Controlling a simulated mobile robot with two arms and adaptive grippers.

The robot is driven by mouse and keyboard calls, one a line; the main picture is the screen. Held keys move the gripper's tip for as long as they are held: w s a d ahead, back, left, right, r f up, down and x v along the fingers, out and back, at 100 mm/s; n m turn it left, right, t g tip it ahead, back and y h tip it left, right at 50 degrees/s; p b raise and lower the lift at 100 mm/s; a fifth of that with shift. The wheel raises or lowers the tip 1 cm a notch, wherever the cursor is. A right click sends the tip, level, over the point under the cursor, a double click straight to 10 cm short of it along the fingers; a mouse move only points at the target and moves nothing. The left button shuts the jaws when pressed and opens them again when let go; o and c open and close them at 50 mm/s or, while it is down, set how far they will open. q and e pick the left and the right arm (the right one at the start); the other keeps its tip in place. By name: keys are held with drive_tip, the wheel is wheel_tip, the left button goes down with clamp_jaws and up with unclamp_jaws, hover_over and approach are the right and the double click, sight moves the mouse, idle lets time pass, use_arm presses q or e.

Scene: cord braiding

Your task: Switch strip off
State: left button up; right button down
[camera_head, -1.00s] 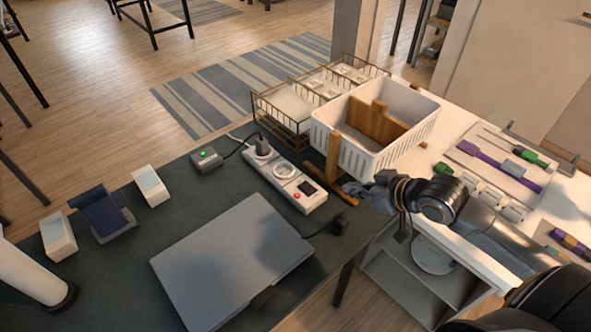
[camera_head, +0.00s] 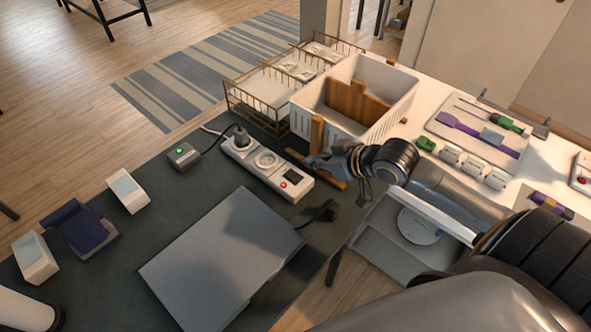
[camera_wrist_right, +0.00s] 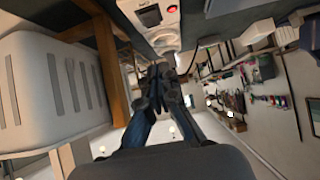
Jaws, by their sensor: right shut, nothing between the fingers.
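The white power strip (camera_head: 265,163) lies on the dark table. It has round sockets, a black rocker switch (camera_head: 293,176) and a red light or button (camera_head: 283,184) at its near right end. A dark plug (camera_head: 241,137) sits in its far end. My right gripper (camera_head: 311,162) is shut and empty, just beyond and to the right of the switch end, apparently above the table. In the right wrist view, the shut fingers (camera_wrist_right: 158,78) point towards the strip (camera_wrist_right: 161,38), with its red part (camera_wrist_right: 171,9) at the top. Contact with the strip is not visible. My left gripper is out of view.
A white basket (camera_head: 355,95) with wooden pieces and a wire rack (camera_head: 262,105) stand behind the strip. A grey closed laptop-like slab (camera_head: 220,255) lies in front. A loose black plug (camera_head: 322,211) is near the right table edge. A small box with a green light (camera_head: 183,155) is left.

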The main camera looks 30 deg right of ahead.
hover_over(288, 172)
drive_tip(key=s, duration=0.3)
drive_tip(key=f, duration=0.2)
drive_tip(key=d+f, duration=0.1)
drive_tip(key=f, duration=0.1)
drive_tip(key=shift+w+f, duration=0.1)
drive_tip(key=shift+f, duration=0.1)
wheel_tip(288, 172, down, 3)
drive_tip(key=shift+r+p, duration=0.15)
drive_tip(key=shift+p, duration=0.15)
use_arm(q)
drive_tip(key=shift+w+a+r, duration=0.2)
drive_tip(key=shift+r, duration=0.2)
use_arm(e)
drive_tip(key=shift+w+f, duration=0.1)
drive_tip(key=shift+f, duration=0.5)
drive_tip(key=shift+r+p, duration=0.15)
drive_tip(key=shift+p, duration=0.45)
drive_tip(key=shift+f, duration=0.3)
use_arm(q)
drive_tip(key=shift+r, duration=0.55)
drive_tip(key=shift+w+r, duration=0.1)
use_arm(e)
drive_tip(key=shift+w+a+r, duration=0.1)
drive_tip(key=shift+w, duration=0.05)
